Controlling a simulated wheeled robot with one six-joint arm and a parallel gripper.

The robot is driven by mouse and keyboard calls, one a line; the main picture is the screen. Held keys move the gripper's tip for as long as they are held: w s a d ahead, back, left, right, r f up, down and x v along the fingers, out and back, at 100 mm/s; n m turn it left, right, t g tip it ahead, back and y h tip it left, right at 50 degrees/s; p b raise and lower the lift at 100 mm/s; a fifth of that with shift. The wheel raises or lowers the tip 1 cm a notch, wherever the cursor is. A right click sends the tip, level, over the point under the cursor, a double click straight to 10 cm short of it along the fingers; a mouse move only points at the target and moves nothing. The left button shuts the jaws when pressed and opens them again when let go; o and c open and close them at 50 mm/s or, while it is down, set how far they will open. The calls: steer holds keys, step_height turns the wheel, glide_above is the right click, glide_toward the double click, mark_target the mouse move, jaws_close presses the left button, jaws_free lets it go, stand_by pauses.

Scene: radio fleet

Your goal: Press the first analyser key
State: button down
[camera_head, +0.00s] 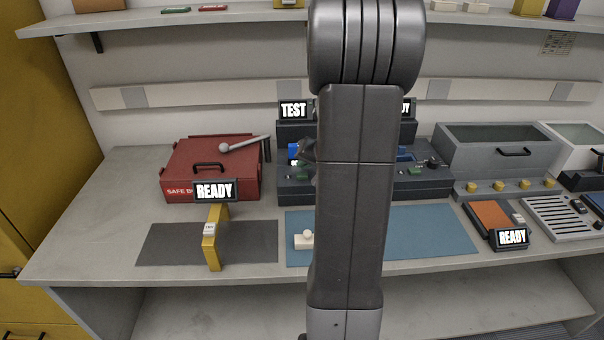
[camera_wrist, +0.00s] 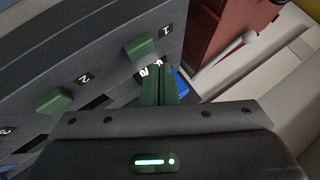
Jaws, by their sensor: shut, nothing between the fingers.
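The analyser (camera_head: 294,190) is a dark grey unit at the back of the bench, partly hidden behind my arm in the head view. In the wrist view its panel carries green keys with number labels. The first key (camera_wrist: 138,48) is a green block beside the label 1. A second green key (camera_wrist: 53,101) sits beside the label 2. My gripper (camera_wrist: 159,68) shows as two green fingers shut together and empty. Its tips are just below and right of the first key in the picture, with a small gap in view. I cannot tell their height above the panel.
A screen (camera_head: 293,110) above the analyser reads TEST. The red box (camera_head: 184,164) with a grey lever stands left of it. A blue part (camera_wrist: 182,88) lies close to my fingers. A blue mat (camera_head: 430,235) and a yellow stand (camera_head: 211,248) are in front.

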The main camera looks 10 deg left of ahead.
mark_target(305, 176)
steer(key=shift+r+p, duration=1.3)
steer(key=shift+r, duration=1.1)
steer(key=shift+f, duration=0.15)
steer(key=shift+f+b, duration=0.75)
steer(key=shift+f, duration=0.2)
steer(key=shift+r+p, duration=0.35)
steer(key=shift+p, duration=0.25)
steer(key=shift+r+p, duration=0.15)
steer(key=shift+p, duration=0.7)
steer(key=shift+r+p, duration=0.1)
steer(key=shift+p, duration=0.8)
step_height(305, 176, up, 5)
steer(key=p, duration=0.2)
steer(key=shift+p, duration=0.3)
